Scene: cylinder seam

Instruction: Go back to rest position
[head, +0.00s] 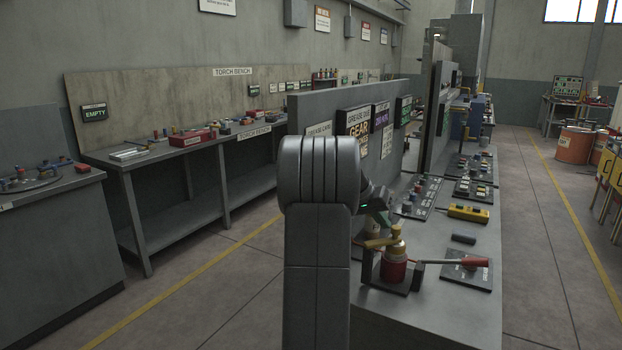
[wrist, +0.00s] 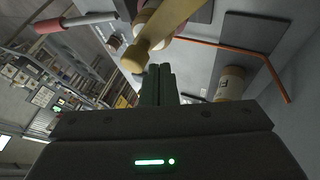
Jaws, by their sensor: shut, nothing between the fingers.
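My gripper (head: 378,208) is over the near end of the grey bench (head: 450,308) in the head view, partly hidden behind my own arm. In the wrist view its two fingers (wrist: 158,84) are together with nothing between them. Just beyond the fingertips is a tan, knob-ended handle (wrist: 150,42). In the head view a red device with a brass top (head: 394,268) stands below the gripper. From the pictures I cannot tell whether the fingers touch the handle.
A lever with a red grip (head: 474,261) sticks out right of the device. A dark cylinder (head: 463,238) and a yellow box (head: 468,212) lie farther back. An upright panel with signs (head: 350,100) backs the bench. An orange bent rod (wrist: 245,50) crosses the wrist view.

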